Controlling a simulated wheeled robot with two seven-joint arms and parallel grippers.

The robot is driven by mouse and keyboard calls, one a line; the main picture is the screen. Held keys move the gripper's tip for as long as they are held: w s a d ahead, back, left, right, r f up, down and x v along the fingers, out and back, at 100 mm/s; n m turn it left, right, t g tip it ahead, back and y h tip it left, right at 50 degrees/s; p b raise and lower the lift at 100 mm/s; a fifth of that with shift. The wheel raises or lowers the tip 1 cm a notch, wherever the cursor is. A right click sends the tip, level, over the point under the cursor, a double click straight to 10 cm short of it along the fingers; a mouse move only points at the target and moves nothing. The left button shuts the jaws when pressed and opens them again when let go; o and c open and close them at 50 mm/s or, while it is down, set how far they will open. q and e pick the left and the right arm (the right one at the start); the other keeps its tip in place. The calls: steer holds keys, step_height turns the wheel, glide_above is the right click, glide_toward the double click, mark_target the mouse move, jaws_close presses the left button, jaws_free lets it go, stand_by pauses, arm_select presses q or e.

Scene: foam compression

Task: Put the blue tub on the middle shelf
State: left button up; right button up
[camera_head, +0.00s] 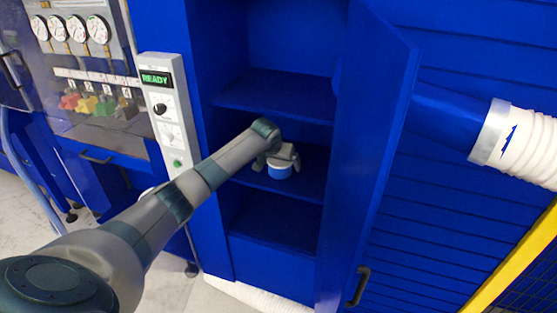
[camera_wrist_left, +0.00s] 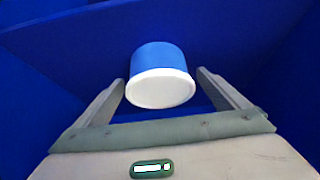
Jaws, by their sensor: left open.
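The blue tub (camera_head: 280,171), with a white lid, appears to stand on the middle shelf (camera_head: 308,182) of the open blue cabinet. In the left wrist view the tub (camera_wrist_left: 158,56) shows its blue side and white lid (camera_wrist_left: 160,88) between the fingertips. My left gripper (camera_head: 284,158) is inside the cabinet, right at the tub and partly covering it. Its two fingers (camera_wrist_left: 162,80) are apart, one on each side of the tub, with a small gap visible. The tub's base contact is hard to see. My right gripper is not in view.
The cabinet door (camera_head: 372,150) stands open at the right of the shelves. An upper shelf (camera_head: 285,95) is above the tub, and an empty-looking lower compartment (camera_head: 272,222) is below. A control box (camera_head: 168,115) reading READY is at the left. A white hose (camera_head: 520,145) is at the right.

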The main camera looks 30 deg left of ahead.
arm_select(q)
steer(key=shift+r, duration=0.15)
steer(key=b+v, duration=0.2)
steer(key=v, duration=1)
steer(key=shift+b, duration=0.4)
